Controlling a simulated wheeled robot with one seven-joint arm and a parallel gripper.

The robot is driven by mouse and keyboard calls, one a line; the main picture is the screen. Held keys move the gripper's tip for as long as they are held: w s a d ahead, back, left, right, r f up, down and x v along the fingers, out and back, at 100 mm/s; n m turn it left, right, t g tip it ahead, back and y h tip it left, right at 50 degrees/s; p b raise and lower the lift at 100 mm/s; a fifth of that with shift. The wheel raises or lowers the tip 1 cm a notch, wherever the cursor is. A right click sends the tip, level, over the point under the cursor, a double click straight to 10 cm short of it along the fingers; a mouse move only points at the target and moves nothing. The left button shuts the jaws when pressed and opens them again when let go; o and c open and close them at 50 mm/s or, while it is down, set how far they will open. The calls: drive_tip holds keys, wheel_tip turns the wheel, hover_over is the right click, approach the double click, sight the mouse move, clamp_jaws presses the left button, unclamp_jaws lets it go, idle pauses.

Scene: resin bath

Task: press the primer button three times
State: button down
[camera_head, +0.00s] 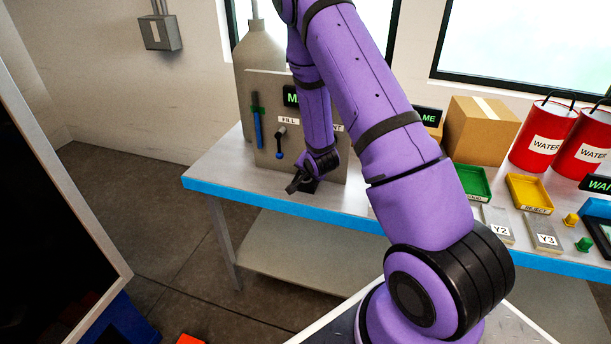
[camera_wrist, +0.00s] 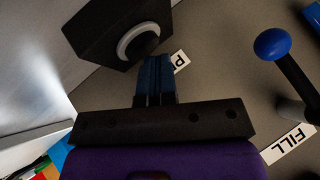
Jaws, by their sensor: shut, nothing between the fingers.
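The primer button (camera_wrist: 137,42) looks like a dark round cap inside a pale ring on a black block (camera_wrist: 105,30), at the top of the wrist view. A white label starting with "P" (camera_wrist: 181,60) is beside it, partly hidden by my fingers. My gripper (camera_wrist: 155,62) is shut and empty, its blue fingertips at the lower edge of the button. I cannot tell whether they touch it. In the head view my gripper (camera_head: 293,186) is low in front of the grey panel (camera_head: 262,95), and my arm hides much of that area.
A blue handle (camera_head: 257,125) is at the panel's left. Trays, red water cans (camera_head: 543,137) and a cardboard box (camera_head: 478,130) stand right of my arm.

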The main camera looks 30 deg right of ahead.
drive_tip(key=shift+r, duration=0.9)
drive_tip(key=shift+r, duration=2.55)
